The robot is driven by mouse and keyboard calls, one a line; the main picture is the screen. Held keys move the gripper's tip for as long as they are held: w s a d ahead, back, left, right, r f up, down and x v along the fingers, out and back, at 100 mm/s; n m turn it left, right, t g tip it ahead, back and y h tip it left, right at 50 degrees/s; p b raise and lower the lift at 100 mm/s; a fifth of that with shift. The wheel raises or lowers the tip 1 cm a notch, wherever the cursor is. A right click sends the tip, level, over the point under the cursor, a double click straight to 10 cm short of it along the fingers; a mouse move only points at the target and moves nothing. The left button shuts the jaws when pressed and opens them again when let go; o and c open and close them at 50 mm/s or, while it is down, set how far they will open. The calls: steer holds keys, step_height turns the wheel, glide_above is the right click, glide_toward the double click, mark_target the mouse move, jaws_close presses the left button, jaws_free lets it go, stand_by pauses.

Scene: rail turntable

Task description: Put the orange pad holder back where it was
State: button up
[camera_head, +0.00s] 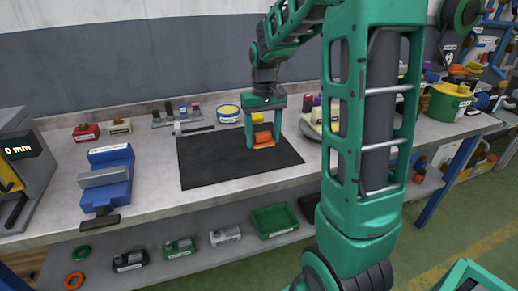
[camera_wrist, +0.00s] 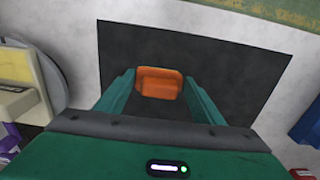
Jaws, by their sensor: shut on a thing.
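The orange pad holder (camera_head: 263,139) is between the fingertips of my gripper (camera_head: 264,144), over the black mat (camera_head: 208,166) near its right part. In the wrist view the orange pad holder (camera_wrist: 160,84) shows between the two green fingers of my gripper (camera_wrist: 160,92), with the black mat (camera_wrist: 225,70) beneath and around it. My gripper is shut on it. Whether the holder touches the mat or hangs just above it, I cannot tell. Its lower side is hidden.
A blue vise (camera_head: 108,178) stands left of the mat. A round turntable (camera_head: 312,127), partly hidden by my arm, stands to the right. A green bin (camera_head: 275,220) sits on the lower shelf.

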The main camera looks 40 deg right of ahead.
mark_target(264, 155)
steer(key=shift+w+d+f, duration=0.3)
steer(key=shift+d+f, duration=0.1)
steer(key=shift+d, duration=0.15)
steer(key=shift+f, duration=2)
steer(key=shift+f, duration=0.1)
steer(key=o, duration=1)
steer(key=shift+c, duration=0.2)
